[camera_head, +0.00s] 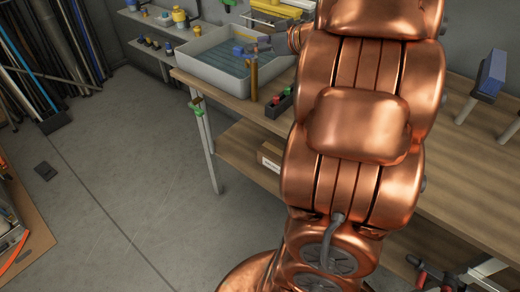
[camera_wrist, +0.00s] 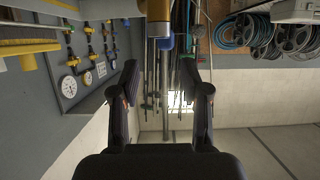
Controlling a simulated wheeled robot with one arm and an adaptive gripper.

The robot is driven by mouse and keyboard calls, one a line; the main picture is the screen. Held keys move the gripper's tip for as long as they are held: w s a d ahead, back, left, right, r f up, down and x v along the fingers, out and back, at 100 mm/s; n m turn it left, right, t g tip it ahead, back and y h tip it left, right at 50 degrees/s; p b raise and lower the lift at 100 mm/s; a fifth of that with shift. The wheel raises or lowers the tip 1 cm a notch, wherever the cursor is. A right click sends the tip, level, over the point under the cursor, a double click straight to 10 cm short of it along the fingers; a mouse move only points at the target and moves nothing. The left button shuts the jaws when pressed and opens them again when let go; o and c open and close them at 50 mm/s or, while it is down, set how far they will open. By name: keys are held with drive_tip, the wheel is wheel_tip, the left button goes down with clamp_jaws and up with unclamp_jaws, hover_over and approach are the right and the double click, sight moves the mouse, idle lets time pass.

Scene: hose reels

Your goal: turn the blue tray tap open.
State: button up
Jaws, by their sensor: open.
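In the wrist view, the blue tap part (camera_wrist: 165,42) shows below a brass pipe (camera_wrist: 160,10), in line with the gap between my fingers. My gripper (camera_wrist: 162,75) is open, one dark finger on each side of that line. I see nothing gripped, and I cannot tell whether a finger touches the handle. In the head view, my copper arm covers much of the area right of the tray.
The wooden bench (camera_head: 455,175) runs right from the tray. A small dark rack (camera_head: 280,103) with red and green pieces stands near its edge. A gauge panel (camera_wrist: 85,55) and hanging hoses (camera_wrist: 235,30) are on the walls. The grey floor (camera_head: 110,170) at left is mostly clear.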

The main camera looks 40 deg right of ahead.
drive_tip(key=shift+w+d+r+m+h+p, duration=0.5)
drive_tip(key=shift+d+r+m+h+p, duration=1.4)
drive_tip(key=shift+r+h, duration=2.3)
drive_tip(key=s+a+f+g+y+p, duration=0.2)
drive_tip(key=s+a+f+g, duration=0.4)
drive_tip(key=s+a, duration=0.5)
drive_tip(key=s+a+f+g+y+p, duration=0.1)
drive_tip(key=s+a+f+g, duration=0.5)
drive_tip(key=s+a, duration=0.6)
drive_tip(key=shift+s+a+f+g+y+p, duration=0.35)
drive_tip(key=shift+s+f+p, duration=0.6)
drive_tip(key=shift+s, duration=0.85)
drive_tip(key=shift+d, duration=0.1)
